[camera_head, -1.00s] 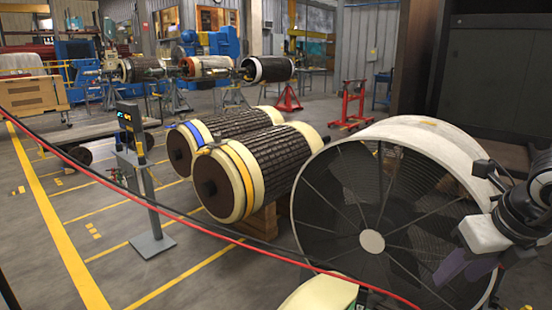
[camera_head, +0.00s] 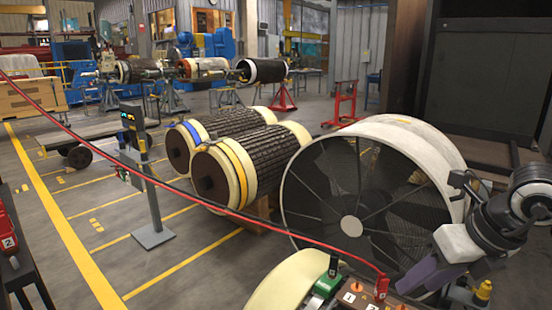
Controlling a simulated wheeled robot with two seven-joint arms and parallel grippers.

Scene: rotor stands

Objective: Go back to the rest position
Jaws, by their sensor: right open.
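My right arm comes in from the right edge, in front of the big drum fan. Its right gripper (camera_head: 424,274), with dark purple fingers, points down and left at the lower right. It is open, and I see nothing held in it. It appears near a panel (camera_head: 362,301) with numbered labels and a red plug (camera_head: 381,287) at the bottom edge; I cannot tell whether they touch. My left gripper is not in view.
The large round fan (camera_head: 352,226) stands behind my right arm. A red cable (camera_head: 215,207) crosses the view to the red plug. Two wrapped rotors (camera_head: 265,152) lie in the middle, beside a grey post (camera_head: 151,195).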

